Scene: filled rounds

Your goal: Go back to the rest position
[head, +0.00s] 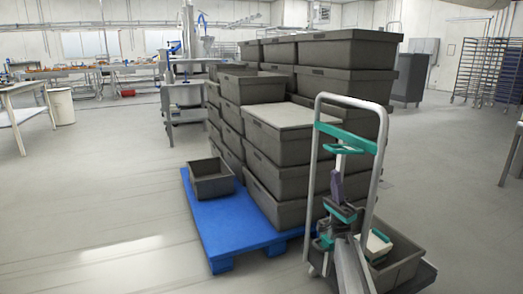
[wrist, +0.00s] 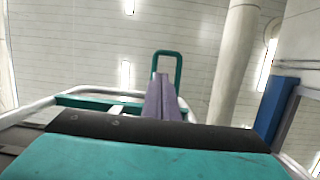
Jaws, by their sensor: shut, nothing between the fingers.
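My gripper (head: 337,174) is at the lower right of the head view, with its purple fingers pointing up. It is in front of a silver tube frame. In the wrist view, the fingers of my gripper (wrist: 160,80) lie together with no gap and nothing between them. A teal loop (wrist: 168,54) shows just beyond their tips; I cannot tell what it belongs to. My arm rises from the bottom edge of the head view.
The silver tube frame (head: 383,125) has a teal crossbar, with a dark crate (head: 405,268) at its foot. Left of it, a blue pallet (head: 228,222) bears stacked grey crates (head: 277,137) and a single open crate (head: 210,187). The floor at left is clear.

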